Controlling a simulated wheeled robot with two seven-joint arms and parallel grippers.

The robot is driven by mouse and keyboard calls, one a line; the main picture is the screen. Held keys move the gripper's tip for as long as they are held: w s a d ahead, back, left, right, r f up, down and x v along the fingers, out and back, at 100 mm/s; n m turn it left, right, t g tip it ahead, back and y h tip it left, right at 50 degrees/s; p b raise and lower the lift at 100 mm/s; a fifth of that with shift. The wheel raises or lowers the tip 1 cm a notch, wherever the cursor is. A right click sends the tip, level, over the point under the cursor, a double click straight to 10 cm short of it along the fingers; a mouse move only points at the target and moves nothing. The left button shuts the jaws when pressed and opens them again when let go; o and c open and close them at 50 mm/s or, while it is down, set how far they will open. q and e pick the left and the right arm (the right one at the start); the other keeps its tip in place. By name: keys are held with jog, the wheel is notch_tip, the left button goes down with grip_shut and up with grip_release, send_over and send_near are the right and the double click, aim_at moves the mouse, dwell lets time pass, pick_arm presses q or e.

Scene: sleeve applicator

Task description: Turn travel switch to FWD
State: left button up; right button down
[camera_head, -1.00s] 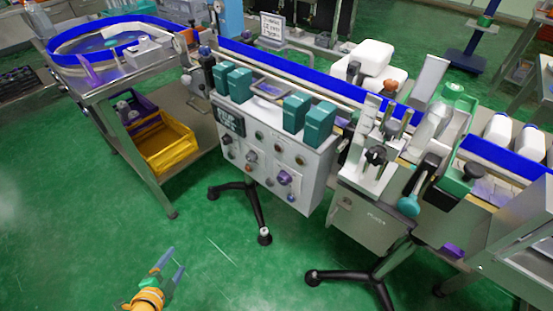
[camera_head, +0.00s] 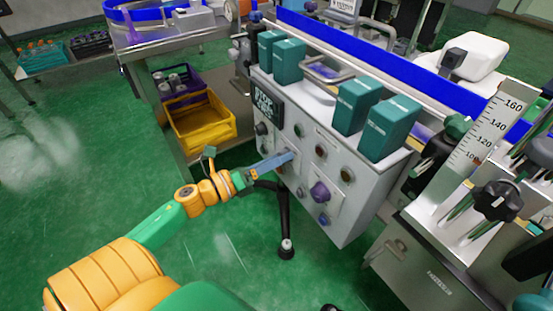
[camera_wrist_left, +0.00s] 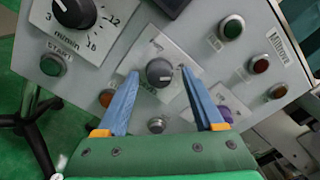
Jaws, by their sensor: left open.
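A round dark knob (camera_wrist_left: 159,72) with a light pointer mark sits on a pale plate with small lettering, too blurred to read surely; it appears to be the travel switch. It is on the front of a white control box (camera_head: 352,205). My left gripper (camera_head: 286,158) reaches to this panel from the left in the head view and largely hides the knob there. In the left wrist view its two blue fingers (camera_wrist_left: 158,74) are apart, one on each side of the knob, with visible gaps. Contact is not visible. My right gripper is not in view.
Close by are a large numbered dial (camera_wrist_left: 73,12), a green START button (camera_wrist_left: 53,65), an orange button (camera_wrist_left: 107,97), a silver button (camera_wrist_left: 157,125) and a purple knob (camera_head: 319,191). Teal boxes (camera_head: 390,126) stand on top. A yellow bin (camera_head: 203,124) is to the left.

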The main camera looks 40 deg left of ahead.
pick_arm(q)
grip_shut()
jog(key=n+p, duration=0.8)
jog(key=n, duration=0.9)
jog(key=shift+n, duration=0.7)
dwell(0.4)
